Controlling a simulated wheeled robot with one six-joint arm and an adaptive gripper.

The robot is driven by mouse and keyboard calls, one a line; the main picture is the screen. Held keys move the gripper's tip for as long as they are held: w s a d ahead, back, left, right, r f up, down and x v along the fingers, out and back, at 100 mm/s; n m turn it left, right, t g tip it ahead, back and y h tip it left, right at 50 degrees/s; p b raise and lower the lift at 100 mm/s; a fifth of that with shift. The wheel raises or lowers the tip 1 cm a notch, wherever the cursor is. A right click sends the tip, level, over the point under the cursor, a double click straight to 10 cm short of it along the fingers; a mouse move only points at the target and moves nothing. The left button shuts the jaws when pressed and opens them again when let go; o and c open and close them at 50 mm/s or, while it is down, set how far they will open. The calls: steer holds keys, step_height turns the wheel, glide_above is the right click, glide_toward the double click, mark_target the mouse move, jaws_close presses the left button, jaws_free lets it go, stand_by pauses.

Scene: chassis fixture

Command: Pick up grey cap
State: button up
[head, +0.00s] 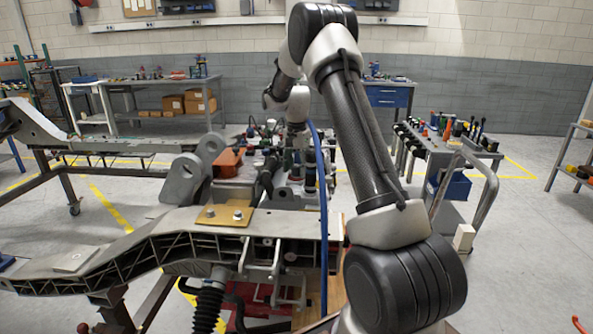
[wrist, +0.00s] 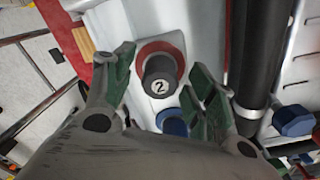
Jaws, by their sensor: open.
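The grey cap (wrist: 160,76) shows in the wrist view as a dark round cap with a white disc marked "2". A red ring surrounds its base on a pale surface. My gripper (wrist: 161,62) is open, with one green-padded finger on the left of the cap and one on the right. Gaps show between both fingers and the cap, and nothing is held. In the head view, my arm reaches over the chassis fixture, and the cap is too small to tell apart among the crowded parts there.
A blue cap (wrist: 172,122) sits close below the grey cap, near the right finger. A thick black cylinder (wrist: 258,50) stands to the right, with another blue cap (wrist: 293,120) beside it. In the head view, a tool cart (head: 440,150) stands right of the chassis (head: 150,245).

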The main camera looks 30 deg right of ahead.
mark_target(297, 165)
steer(key=c, duration=0.8)
steer(key=shift+c, duration=0.2)
step_height(297, 165, up, 10)
steer(key=shift+r, duration=0.1)
